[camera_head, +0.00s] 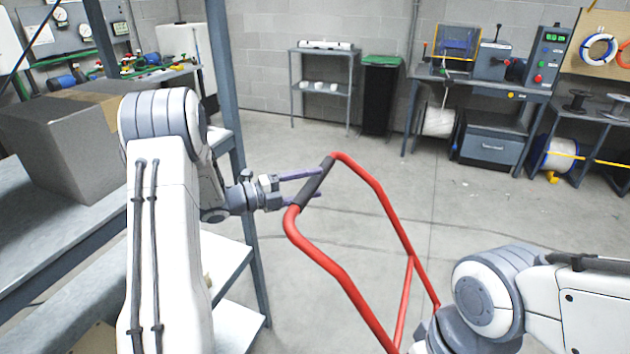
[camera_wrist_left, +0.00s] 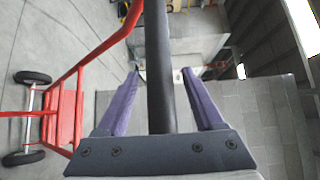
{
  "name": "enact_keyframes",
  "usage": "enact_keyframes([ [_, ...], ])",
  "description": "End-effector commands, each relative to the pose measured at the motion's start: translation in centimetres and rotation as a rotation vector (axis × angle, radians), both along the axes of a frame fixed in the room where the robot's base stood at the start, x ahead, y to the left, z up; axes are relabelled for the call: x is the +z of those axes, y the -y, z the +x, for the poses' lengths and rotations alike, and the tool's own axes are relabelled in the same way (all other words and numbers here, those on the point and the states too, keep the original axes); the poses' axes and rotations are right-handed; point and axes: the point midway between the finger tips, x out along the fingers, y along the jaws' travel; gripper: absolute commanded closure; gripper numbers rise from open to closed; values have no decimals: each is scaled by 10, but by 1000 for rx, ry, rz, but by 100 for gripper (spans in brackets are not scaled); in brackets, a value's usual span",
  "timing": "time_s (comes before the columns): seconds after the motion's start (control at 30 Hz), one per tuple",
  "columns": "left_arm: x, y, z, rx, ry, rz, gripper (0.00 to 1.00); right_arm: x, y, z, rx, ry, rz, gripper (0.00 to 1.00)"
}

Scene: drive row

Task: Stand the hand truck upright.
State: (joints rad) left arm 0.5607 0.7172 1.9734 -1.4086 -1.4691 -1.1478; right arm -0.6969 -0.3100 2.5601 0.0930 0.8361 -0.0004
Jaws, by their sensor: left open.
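The red hand truck (camera_head: 335,272) stands tilted in front of me, with its black grip (camera_head: 317,183) at the top of the frame. My left gripper (camera_head: 318,184) is open, with its purple fingers on either side of the black grip. In the left wrist view the fingers (camera_wrist_left: 160,85) show a gap on each side of the black grip (camera_wrist_left: 159,70). That view also shows the hand truck's red frame (camera_wrist_left: 66,110) and two black wheels. My right arm comes in at the lower right of the head view, and its gripper is not visible.
A grey shelf with a cardboard box (camera_head: 60,140) stands close on the left, beside a blue-grey post (camera_head: 228,100). A small table (camera_head: 325,88), a black bin (camera_head: 380,95) and a workbench (camera_head: 480,85) stand along the back wall. The floor between is clear.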

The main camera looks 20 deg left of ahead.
Motion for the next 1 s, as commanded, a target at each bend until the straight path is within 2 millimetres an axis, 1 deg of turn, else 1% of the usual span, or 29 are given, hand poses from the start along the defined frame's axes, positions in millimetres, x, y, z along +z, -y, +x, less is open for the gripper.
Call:
enact_keyframes([
  [0.03, 0, 4, 3, -2, -1, 0, 31, 2, 0, 0, 0, 0, 0, 41],
  [0.13, 0, 8, 7, 0, -1, 0, 31, 2, 0, 0, 0, 0, 0, 41],
  [0.4, -1, 9, 8, 1, 0, 0, 31, 2, 0, 0, 0, 0, 0, 41],
  [0.47, -1, 9, 8, 1, 0, 0, 54, 2, 0, 0, 0, 0, 0, 41],
  [0.5, -1, 9, 8, 1, 0, 0, 69, 2, 0, 0, 0, 0, 0, 41],
  [0.57, -1, 9, 8, 1, -1, 1, 92, 2, 0, 0, 0, 0, 0, 41],
  [0.6, -1, 9, 8, 1, -1, 1, 100, 2, 0, 0, 0, 0, 0, 41],
  [1.0, -1, 9, 8, 1, -1, 0, 100, 2, 0, 0, 0, 0, 0, 41],
])
